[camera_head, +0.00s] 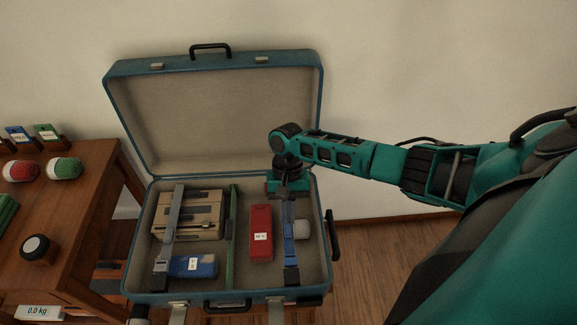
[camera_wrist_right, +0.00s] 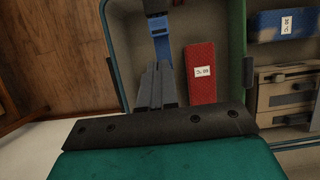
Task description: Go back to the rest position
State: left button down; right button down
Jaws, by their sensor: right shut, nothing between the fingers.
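My right arm reaches in from the right in the head view. Its gripper (camera_head: 289,190) points down over the right part of the open suitcase (camera_head: 325,250), by the upper end of a blue strap (camera_head: 289,222). In the right wrist view its grey fingers (camera_wrist_right: 156,85) are together with nothing between them, and the blue strap (camera_wrist_right: 162,42) lies just beyond. A red box (camera_head: 261,232) with a white label lies left of the gripper; it also shows in the wrist view (camera_wrist_right: 201,75). My left gripper is not in view.
The suitcase also holds a tan case (camera_head: 190,212), a blue pouch (camera_head: 194,266), a grey strap (camera_head: 168,235) and a green divider (camera_head: 232,235). Its lid (camera_head: 215,120) stands open behind. A wooden table (camera_head: 85,190) stands left; floor (camera_head: 375,260) shows right.

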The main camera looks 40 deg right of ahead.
dwell(0.3)
jog(key=s+a+f+n+t+y, duration=0.1)
jog(key=s+a+f+n+t, duration=0.1)
jog(key=a+f+n+t, duration=0.3)
jog(key=s+a+t+y, duration=0.1)
jog(key=s+a+t, duration=0.1)
jog(key=a, duration=0.5)
jog(key=s+d+r+n+t+h, duration=0.2)
jog(key=s+d+r+n+t, duration=0.1)
jog(key=r+t, duration=0.4)
jog(key=shift+s+d+r+n+t, duration=0.35)
jog(key=shift+s+r+n, duration=0.15)
jog(key=shift+s+r, duration=0.15)
jog(key=c, duration=1.8)
grip_release()
jog(key=shift+f, duration=0.1)
